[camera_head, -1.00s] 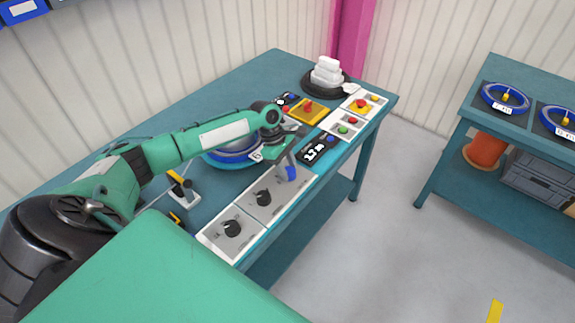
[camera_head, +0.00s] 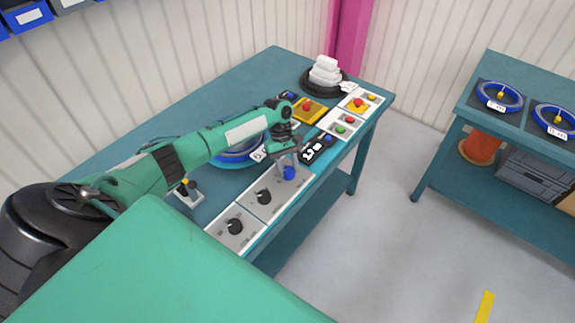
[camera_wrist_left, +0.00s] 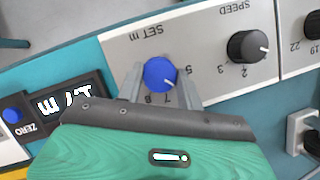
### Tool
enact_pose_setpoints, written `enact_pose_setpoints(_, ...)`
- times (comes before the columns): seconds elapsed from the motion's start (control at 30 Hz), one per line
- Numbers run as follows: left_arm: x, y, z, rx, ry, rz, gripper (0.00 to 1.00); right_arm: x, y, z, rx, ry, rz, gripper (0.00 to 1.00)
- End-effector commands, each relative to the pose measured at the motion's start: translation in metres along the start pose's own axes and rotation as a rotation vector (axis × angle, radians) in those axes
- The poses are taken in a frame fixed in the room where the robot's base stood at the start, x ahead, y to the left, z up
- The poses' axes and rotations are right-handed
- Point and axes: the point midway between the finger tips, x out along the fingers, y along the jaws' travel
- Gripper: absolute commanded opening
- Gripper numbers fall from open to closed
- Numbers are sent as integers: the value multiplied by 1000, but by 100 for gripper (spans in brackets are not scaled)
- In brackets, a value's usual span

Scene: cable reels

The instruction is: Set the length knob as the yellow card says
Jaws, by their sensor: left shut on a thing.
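The blue length knob (camera_wrist_left: 160,75) sits on a light grey panel marked "SET m"; it also shows in the head view (camera_head: 289,173). Its white mark points to the lower right in the wrist view, between the visible 5 and 7. My left gripper (camera_wrist_left: 161,84) has a finger on each side of the knob and is shut on it; in the head view (camera_head: 286,166) it reaches down from above. A black display (camera_wrist_left: 70,105) beside the panel has white digits, upside down and partly hidden by my gripper. I cannot make out a yellow card. My right gripper is out of view.
A black speed knob (camera_wrist_left: 248,46) and another black knob (camera_head: 235,226) sit along the bench front. Red and green buttons (camera_head: 341,128) and a yellow box (camera_head: 309,110) stand beyond the display. A blue reel (camera_head: 238,152) lies behind my arm. A second bench (camera_head: 475,108) holds blue reels.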

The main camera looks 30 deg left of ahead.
Motion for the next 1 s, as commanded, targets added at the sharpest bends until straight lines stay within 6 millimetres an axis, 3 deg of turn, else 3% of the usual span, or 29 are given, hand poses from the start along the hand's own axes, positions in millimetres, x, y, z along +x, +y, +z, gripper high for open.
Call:
enact_pose_setpoints(0.47, 1, 0, 0, 13, 0, -6, 14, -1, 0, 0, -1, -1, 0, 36)
enact_pose_setpoints(0.5, 1, 0, 0, 13, 0, -6, 45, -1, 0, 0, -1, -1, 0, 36)
enact_pose_setpoints(0.57, 0, 0, 0, 12, 0, -6, 56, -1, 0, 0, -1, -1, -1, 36)
enact_pose_setpoints(0.87, 0, 0, 0, 12, 1, -5, 59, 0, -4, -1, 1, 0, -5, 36)
enact_pose_setpoints(1.0, -11, 0, -1, 12, 1, -3, 59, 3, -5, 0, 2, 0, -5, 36)
